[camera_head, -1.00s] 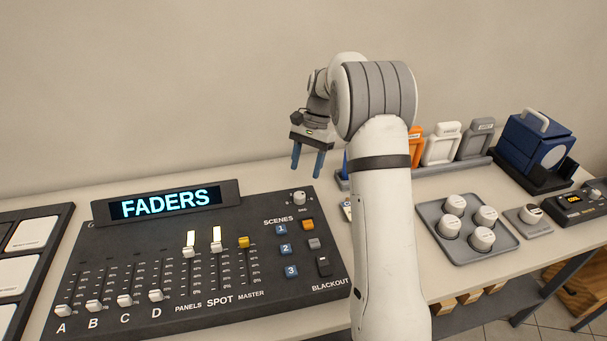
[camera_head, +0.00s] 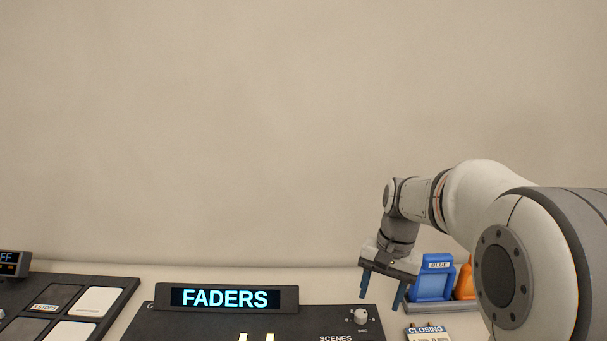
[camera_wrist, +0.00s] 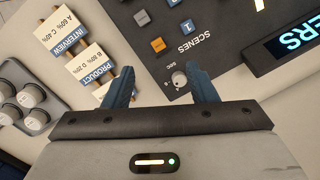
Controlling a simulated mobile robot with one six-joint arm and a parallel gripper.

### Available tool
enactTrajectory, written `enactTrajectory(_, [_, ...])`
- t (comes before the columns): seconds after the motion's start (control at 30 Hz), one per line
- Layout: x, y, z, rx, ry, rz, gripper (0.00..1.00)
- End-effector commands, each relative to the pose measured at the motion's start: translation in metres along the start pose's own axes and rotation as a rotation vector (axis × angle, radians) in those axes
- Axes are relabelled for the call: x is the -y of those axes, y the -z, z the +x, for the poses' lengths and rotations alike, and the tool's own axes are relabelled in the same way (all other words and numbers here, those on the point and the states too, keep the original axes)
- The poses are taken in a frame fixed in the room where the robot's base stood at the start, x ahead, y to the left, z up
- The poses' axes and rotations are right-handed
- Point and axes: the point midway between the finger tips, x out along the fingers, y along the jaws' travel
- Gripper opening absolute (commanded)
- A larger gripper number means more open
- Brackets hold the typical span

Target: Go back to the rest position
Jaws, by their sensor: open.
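My gripper (camera_head: 382,290) is open and empty, its two blue fingers apart and pointing down. In the head view it hangs at the right end of the dark fader console (camera_head: 150,325), near the small round knob (camera_head: 360,316). In the wrist view the gripper (camera_wrist: 160,85) is seen from above, over the console's edge by the knob (camera_wrist: 179,80). The console's lit FADERS display (camera_head: 226,298) stands at its back. My arm covers part of the right side, and most of the console is below the head view.
A blue holder (camera_head: 432,278) and an orange one (camera_head: 464,282) stand right of my gripper. A CLOSING card (camera_head: 427,332) lies beside the console. A panel of pads (camera_head: 70,310) is at left. In the wrist view, label cards (camera_wrist: 88,60) and a tray of round pots (camera_wrist: 25,105) show.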

Motion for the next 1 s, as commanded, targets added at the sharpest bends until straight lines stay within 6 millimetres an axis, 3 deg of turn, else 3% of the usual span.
enactTrajectory(0.03, [-0.006, -0.019, -0.005, -0.033, -0.001, -0.041, 0.52])
enactTrajectory(0.3, [-0.042, -0.102, -0.003, -0.197, -0.023, -0.266, 0.52])
enactTrajectory(0.5, [-0.065, -0.145, 0.012, -0.288, -0.044, -0.399, 0.52])
enactTrajectory(0.7, [-0.073, -0.161, 0.021, -0.325, -0.056, -0.456, 0.52])
enactTrajectory(1.0, [-0.073, -0.162, 0.022, -0.326, -0.056, -0.459, 0.52])
